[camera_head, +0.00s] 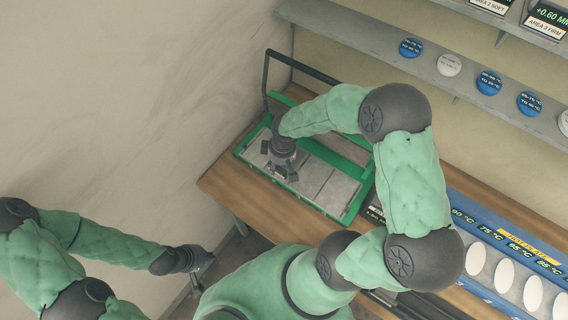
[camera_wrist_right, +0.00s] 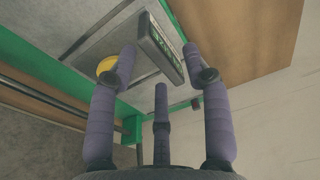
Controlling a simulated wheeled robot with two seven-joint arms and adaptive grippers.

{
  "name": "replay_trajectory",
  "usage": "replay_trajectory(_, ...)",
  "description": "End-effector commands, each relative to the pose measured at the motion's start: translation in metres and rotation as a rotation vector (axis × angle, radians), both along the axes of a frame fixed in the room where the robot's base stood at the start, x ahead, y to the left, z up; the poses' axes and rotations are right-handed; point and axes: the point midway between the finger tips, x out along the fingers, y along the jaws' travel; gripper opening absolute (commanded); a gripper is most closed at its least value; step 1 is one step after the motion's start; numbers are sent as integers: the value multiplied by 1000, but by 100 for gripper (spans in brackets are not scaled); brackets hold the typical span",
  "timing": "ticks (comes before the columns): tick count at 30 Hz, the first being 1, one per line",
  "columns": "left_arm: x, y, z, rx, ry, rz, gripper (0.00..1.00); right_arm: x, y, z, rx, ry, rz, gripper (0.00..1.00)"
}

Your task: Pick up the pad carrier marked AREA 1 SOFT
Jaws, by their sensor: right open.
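My right gripper (camera_head: 284,168) hangs over the green-framed tray (camera_head: 350,212) in the head view, with its fingers pointing down. In the right wrist view its fingers (camera_wrist_right: 160,75) are spread and open. A dark block with a green-lettered display (camera_wrist_right: 160,48) shows between and beyond the fingertips. It looks like a pad carrier, but its lettering is not readable, so I cannot tell if it is AREA 1 SOFT. No contact with it is clear. My left gripper (camera_head: 197,272) hangs low at the left, beside the bench; its finger opening is unclear.
Carriers marked AREA 2 SOFT (camera_head: 490,6) and AREA 3 FIRM (camera_head: 545,20) stand on the upper shelf. Blue and white discs (camera_head: 448,65) line the lower shelf. A hot plate (camera_head: 515,245) with white ovals lies at right. A dark handle (camera_head: 267,75) rises behind the tray.

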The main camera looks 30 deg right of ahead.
Motion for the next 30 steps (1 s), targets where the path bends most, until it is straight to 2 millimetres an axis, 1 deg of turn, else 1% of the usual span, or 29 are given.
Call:
replay_trajectory(1,0,0,-2,0,0,0,0,0,1,-10,1,3,1,49)
replay_trajectory(6,0,0,-5,0,0,0,0,3,2,-29,0,2,-1,49)
replay_trajectory(9,0,0,-5,0,0,0,0,3,2,-33,0,1,-1,49)
replay_trajectory(15,0,0,-5,0,0,0,0,3,2,-33,0,0,0,49)
replay_trajectory(16,0,0,-5,0,0,0,0,3,2,-33,0,0,0,46)
replay_trajectory(17,0,0,-5,0,0,0,0,3,2,-33,0,0,0,38)
replay_trajectory(18,0,0,-5,0,0,0,0,3,2,-33,1,0,0,26)
replay_trajectory(21,0,0,-5,0,0,0,0,3,2,-33,0,0,0,0)
replay_trajectory(30,0,0,-5,0,0,0,0,4,2,-33,0,0,0,0)
